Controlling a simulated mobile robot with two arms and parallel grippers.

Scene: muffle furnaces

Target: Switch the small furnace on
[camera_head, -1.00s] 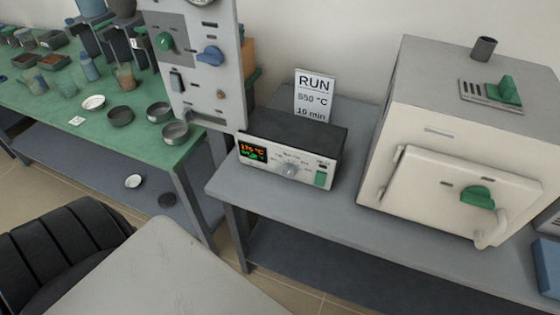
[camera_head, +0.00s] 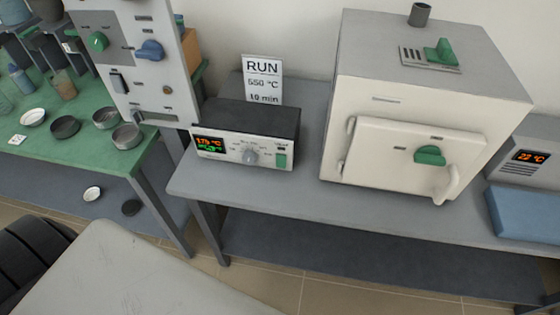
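A cream box furnace (camera_head: 385,110) with a shut front door stands on the grey bench. Its door has a green knob (camera_head: 430,155) and a pale handle at the lower right. A controller box (camera_head: 247,140) with a lit display, a grey dial (camera_head: 250,157) and a green switch (camera_head: 281,160) stands left of it. At the right edge is part of another grey unit (camera_head: 523,158) whose display reads 22 °C. I cannot tell from this view which one is the small furnace. Neither of my grippers is in view.
A sign (camera_head: 263,80) reading RUN, 550 °C, 10 min stands behind the controller. A grey upright panel (camera_head: 135,50) with knobs stands left. A green table (camera_head: 85,152) holds several dishes. A blue block (camera_head: 525,212) lies at right. The bench front (camera_head: 300,195) is clear.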

